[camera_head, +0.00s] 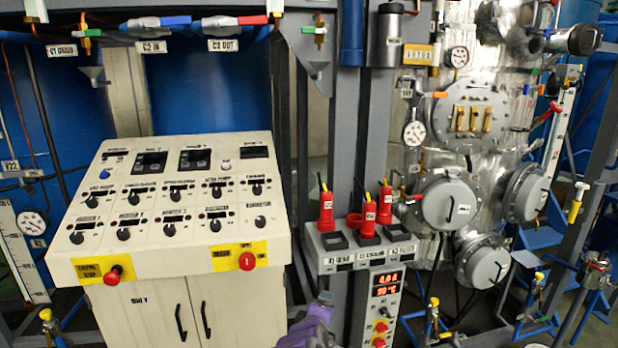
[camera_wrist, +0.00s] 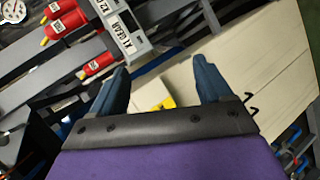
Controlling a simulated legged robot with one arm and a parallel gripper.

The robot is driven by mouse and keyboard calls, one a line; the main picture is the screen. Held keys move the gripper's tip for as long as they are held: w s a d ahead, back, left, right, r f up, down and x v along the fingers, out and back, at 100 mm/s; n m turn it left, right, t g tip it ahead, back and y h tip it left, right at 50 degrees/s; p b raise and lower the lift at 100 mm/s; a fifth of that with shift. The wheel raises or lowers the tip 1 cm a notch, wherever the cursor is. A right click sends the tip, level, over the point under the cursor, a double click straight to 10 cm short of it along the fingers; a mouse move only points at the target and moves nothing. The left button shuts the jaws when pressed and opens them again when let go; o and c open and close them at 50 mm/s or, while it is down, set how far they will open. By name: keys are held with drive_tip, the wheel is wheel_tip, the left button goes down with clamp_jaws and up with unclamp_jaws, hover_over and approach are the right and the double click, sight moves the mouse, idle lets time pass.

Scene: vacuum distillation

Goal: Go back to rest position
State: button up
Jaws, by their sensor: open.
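My gripper (camera_wrist: 160,90) is open in the wrist view, its two blue fingers apart with nothing between them. Beyond the fingers the wrist view shows the cream side of the control cabinet (camera_wrist: 230,55) and a yellow label (camera_wrist: 152,96). In the head view only a purple part of my arm (camera_head: 308,328) shows at the bottom middle, between the cabinet and the grey socket box; the fingertips cannot be made out there.
The cream control console (camera_head: 180,195) stands at the left. A grey box with red plugs (camera_head: 368,222) is right of centre, with a red display panel (camera_head: 386,290) below. A silver vessel (camera_head: 470,150) with pipes, gauges and valves fills the right.

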drive_tip(key=s+d+m+g, duration=0.75)
drive_tip(key=s+d, duration=0.25)
drive_tip(key=s, duration=0.5)
drive_tip(key=s+d+r+m+g+y, duration=0.1)
drive_tip(key=s+m+g, duration=0.5)
drive_tip(key=s, duration=2)
drive_tip(key=shift+s+d+r+g+y, duration=0.25)
drive_tip(key=shift+s+r+g+y, duration=0.1)
drive_tip(key=shift+r+y, duration=0.3)
drive_tip(key=shift+w, duration=0.1)
